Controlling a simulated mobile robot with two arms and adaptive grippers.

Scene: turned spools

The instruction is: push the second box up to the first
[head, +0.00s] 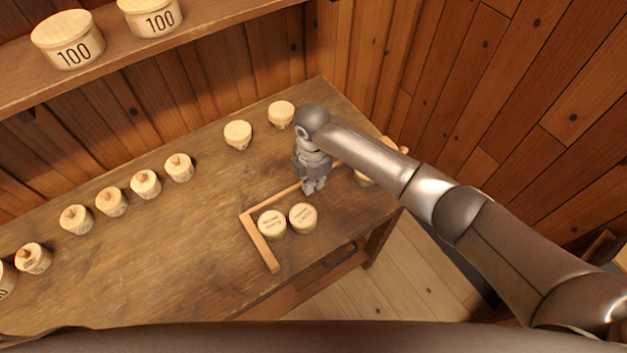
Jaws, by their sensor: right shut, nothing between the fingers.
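Two round wooden boxes with lettered lids stand upright by an L-shaped wooden fence on the bench. The left box (272,224), which I take as the first, sits inside the fence's corner. The right box (303,217), which I take as the second, stands close beside it; I cannot tell whether they touch. The fence (262,243) runs along their left and far sides. My right gripper (314,186) points down, shut and empty, just beyond the right box. Whether it touches that box or the fence is unclear. My left gripper is out of view.
Several round boxes, some with small pieces on top (146,184), line the bench's far side. Two plain-lidded ones (238,135) stand farther right. Another box (364,178) is partly hidden behind my right arm. A shelf (200,42) holds boxes marked 100. The bench's left middle is clear.

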